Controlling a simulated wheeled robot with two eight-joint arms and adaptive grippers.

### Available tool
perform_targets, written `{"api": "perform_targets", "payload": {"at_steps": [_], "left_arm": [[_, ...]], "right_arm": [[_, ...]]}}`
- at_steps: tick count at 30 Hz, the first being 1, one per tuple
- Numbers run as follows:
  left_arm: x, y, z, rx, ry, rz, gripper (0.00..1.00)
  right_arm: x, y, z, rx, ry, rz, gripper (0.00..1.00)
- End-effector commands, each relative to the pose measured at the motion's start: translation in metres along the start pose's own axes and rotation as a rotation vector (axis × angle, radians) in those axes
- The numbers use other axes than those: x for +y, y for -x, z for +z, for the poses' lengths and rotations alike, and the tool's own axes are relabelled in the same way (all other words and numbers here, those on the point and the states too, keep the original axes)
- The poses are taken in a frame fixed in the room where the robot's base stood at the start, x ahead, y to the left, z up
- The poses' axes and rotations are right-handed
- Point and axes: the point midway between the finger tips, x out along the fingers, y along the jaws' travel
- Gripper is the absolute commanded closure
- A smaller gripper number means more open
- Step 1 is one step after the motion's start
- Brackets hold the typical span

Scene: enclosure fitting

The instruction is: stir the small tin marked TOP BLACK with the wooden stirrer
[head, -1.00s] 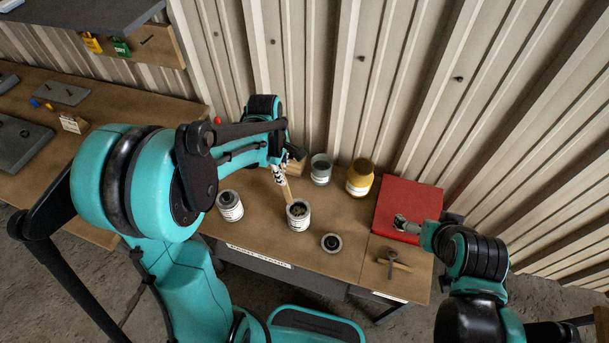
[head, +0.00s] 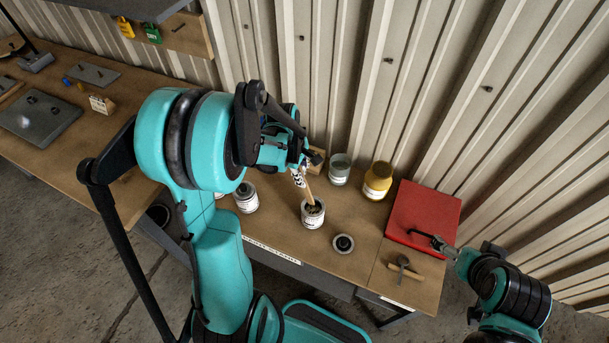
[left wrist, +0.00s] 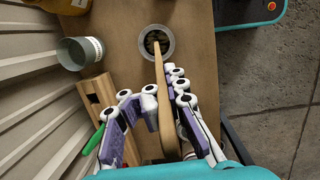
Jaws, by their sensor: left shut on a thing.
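My left gripper (head: 299,174) is shut on the wooden stirrer (head: 309,190), which slants down into an open small tin (head: 313,213) on the bench. In the left wrist view, the stirrer (left wrist: 160,85) runs from between the fingers of my left gripper (left wrist: 158,118) into the mouth of the tin (left wrist: 156,42), over dark contents. The tin is white-labelled and upright; its label is too small to read. My right gripper (head: 437,245) is over the right part of the red box (head: 412,210); its finger opening is unclear.
A second small tin (head: 246,198) stands left of the open one. A round lid or dark-topped tin (head: 343,243) is at the front right. Behind are a grey-green can (head: 340,170) and a yellow jar (head: 377,182). A hammer (head: 404,266) lies at the right. A corrugated wall closes the back.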

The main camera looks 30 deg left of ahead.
Motion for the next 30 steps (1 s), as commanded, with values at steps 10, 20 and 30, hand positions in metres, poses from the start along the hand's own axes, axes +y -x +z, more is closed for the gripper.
{"api": "perform_targets", "payload": {"at_steps": [10, 20, 30], "left_arm": [[0.000, -0.033, -0.004, 0.000, -0.001, 0.000, 1.00], [0.001, -0.060, -0.003, 0.000, -0.002, 0.000, 1.00], [0.002, -0.071, -0.003, 0.000, -0.001, 0.000, 1.00]], "right_arm": [[0.000, -0.024, 0.017, 0.000, 0.000, 0.000, 0.04], [0.000, -0.044, 0.032, 0.000, 0.000, 0.000, 0.04], [0.000, -0.052, 0.037, 0.000, 0.000, 0.000, 0.04]]}}
